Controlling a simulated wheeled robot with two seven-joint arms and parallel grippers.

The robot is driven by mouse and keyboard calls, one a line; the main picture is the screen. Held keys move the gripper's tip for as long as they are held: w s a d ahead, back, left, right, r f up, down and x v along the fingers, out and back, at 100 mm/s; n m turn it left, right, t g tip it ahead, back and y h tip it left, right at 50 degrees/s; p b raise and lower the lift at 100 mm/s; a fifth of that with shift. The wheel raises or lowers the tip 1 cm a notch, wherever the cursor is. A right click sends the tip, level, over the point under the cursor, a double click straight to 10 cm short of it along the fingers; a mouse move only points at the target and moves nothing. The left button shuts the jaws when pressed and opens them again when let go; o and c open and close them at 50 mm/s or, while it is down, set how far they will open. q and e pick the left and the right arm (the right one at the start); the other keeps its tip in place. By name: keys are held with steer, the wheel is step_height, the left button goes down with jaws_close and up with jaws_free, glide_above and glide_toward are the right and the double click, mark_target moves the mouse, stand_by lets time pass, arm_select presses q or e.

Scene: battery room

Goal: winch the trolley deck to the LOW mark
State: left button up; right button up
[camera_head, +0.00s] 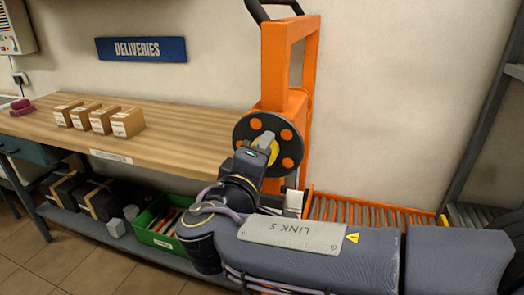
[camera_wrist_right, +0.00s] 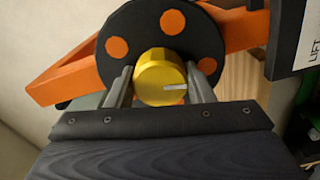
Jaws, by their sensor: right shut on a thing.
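The winch wheel (camera_head: 289,132) is a black disc with orange spots on the orange trolley mast (camera_head: 272,80). It also shows in the right wrist view (camera_wrist_right: 190,22), with a yellow knob (camera_wrist_right: 160,78) at its middle that carries a white mark. My right gripper (camera_wrist_right: 160,85) is shut on the yellow knob, one finger on each side. In the head view my right gripper (camera_head: 264,146) meets the wheel from the front. The trolley deck (camera_head: 365,210) with grey rollers and orange rails is low at the right, partly hidden by my arm. No LOW mark is readable. My left gripper is not in view.
A wooden bench (camera_head: 190,140) at the left holds several cardboard boxes (camera_head: 128,122). Below it are a green crate (camera_head: 150,238) and black packages (camera_head: 98,199). A dark metal rack (camera_head: 485,110) stands at the right. A partly readable "LIFT" label (camera_wrist_right: 312,35) shows in the right wrist view.

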steer(key=n+p, duration=0.1)
steer(key=n, duration=0.2)
steer(key=shift+r, duration=0.1)
steer(key=n+p, duration=0.2)
steer(key=n, duration=0.1)
steer(key=shift+n, duration=0.3)
steer(key=n+p, duration=0.4)
steer(key=n, duration=0.1)
steer(key=shift+r+p, duration=0.1)
steer(key=shift+p, duration=0.3)
steer(key=n+p, duration=0.7)
steer(key=shift+n, duration=0.3)
steer(key=shift+f+n+p, duration=0.15)
steer(key=shift+n+p, duration=0.8)
steer(key=shift+f+n+p, duration=0.1)
steer(key=shift+n+p, duration=0.8)
steer(key=shift+n, duration=0.05)
steer(key=o, duration=1)
steer(key=shift+a, duration=0.1)
